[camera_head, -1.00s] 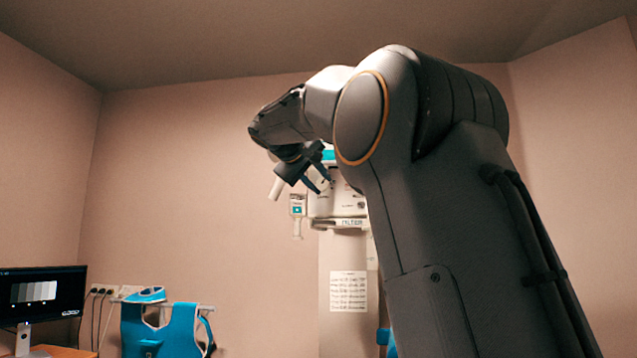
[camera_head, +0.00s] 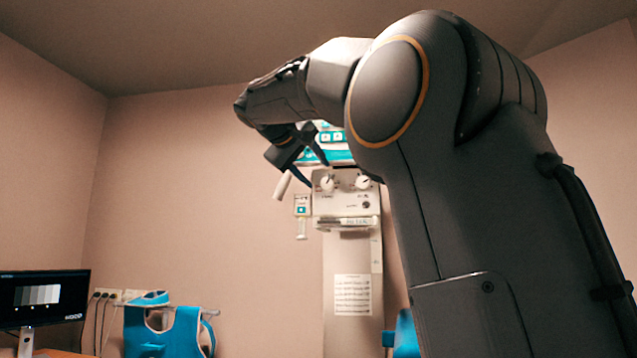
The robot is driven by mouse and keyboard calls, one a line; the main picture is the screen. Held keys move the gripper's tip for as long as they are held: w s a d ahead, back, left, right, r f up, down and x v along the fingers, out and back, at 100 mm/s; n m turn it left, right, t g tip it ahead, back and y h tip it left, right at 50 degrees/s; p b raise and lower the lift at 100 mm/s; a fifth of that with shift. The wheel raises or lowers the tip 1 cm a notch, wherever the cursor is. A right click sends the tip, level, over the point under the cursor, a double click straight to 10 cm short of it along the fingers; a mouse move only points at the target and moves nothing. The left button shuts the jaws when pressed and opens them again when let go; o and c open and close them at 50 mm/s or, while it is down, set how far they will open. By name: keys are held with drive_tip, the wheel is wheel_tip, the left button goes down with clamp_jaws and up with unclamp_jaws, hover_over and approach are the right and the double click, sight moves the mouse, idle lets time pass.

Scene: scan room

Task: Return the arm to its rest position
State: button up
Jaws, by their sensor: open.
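My arm fills the right half of the head view, raised and bent over to the left at its top. My gripper (camera_head: 318,172) hangs below the wrist, its dark fingers pointing down and to the right. It is open, and I see nothing between its fingers. It shows in front of the wall-side machine with knobs (camera_head: 345,203); I cannot tell the distance between them. My arm hides part of that machine and the wall behind it.
A monitor (camera_head: 45,297) stands at the lower left. A blue apron (camera_head: 165,332) hangs on a rail beside wall sockets (camera_head: 118,296). A paper notice (camera_head: 352,295) is on the machine's pale column. The wall left of my arm is bare.

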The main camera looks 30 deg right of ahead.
drive_tip(key=shift+s+a+r, duration=0.15)
drive_tip(key=shift+s+a, duration=0.3)
drive_tip(key=shift+a, duration=0.05)
